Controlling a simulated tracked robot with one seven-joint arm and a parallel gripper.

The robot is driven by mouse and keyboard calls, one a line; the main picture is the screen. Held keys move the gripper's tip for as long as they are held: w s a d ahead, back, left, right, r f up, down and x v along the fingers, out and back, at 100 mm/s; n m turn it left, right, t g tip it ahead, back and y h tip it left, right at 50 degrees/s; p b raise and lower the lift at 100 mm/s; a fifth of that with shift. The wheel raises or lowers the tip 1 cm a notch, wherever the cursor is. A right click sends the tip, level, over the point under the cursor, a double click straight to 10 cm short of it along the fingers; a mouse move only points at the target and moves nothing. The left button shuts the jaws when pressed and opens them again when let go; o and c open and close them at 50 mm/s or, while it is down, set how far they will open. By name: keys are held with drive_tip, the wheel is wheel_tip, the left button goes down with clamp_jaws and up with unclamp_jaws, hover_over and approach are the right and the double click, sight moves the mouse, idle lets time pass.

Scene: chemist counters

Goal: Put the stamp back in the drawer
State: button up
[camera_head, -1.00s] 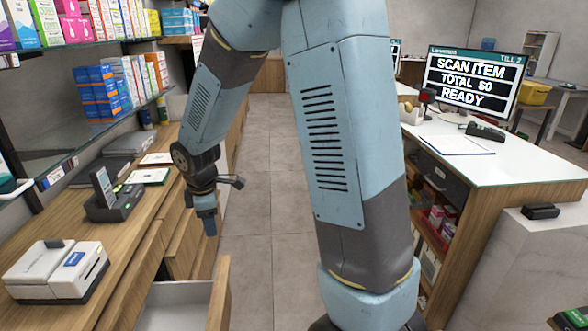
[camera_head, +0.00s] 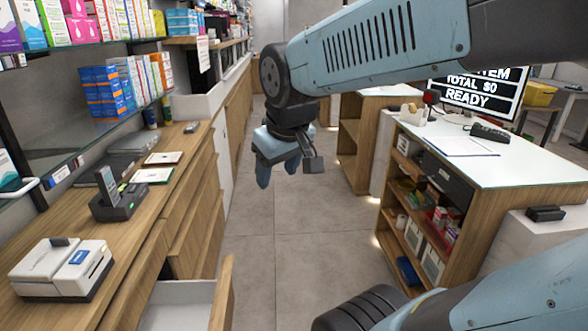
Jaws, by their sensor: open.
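My gripper (camera_head: 278,176) hangs over the aisle floor with its two blue fingers pointing down and apart. It is open and nothing shows between them. An open drawer (camera_head: 176,300) with a pale inside and a wooden front juts from the left counter at the bottom of the view. The visible part of its inside looks empty; the near part is cut off by the frame. My gripper is beyond the drawer and to its right. I cannot make out a stamp for certain. A small dark item (camera_head: 191,127) lies at the left counter's far end, too small to name.
The left wooden counter (camera_head: 125,235) holds a white printer-like device (camera_head: 62,268) and a black card terminal (camera_head: 116,199). Shelves of boxes stand above it. The right counter (camera_head: 500,165) carries a till screen (camera_head: 470,90) and a clipboard (camera_head: 465,146). The aisle floor (camera_head: 250,255) between is clear.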

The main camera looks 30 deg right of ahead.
drive_tip(key=s, duration=0.1)
drive_tip(key=s+d+r+m, duration=0.1)
drive_tip(key=s, duration=0.1)
drive_tip(key=s+d+m, duration=0.1)
drive_tip(key=shift+s+r+t, duration=0.15)
drive_tip(key=shift+r+t, duration=0.05)
drive_tip(key=shift+t, duration=0.1)
idle(1.0)
drive_tip(key=shift+c, duration=0.4)
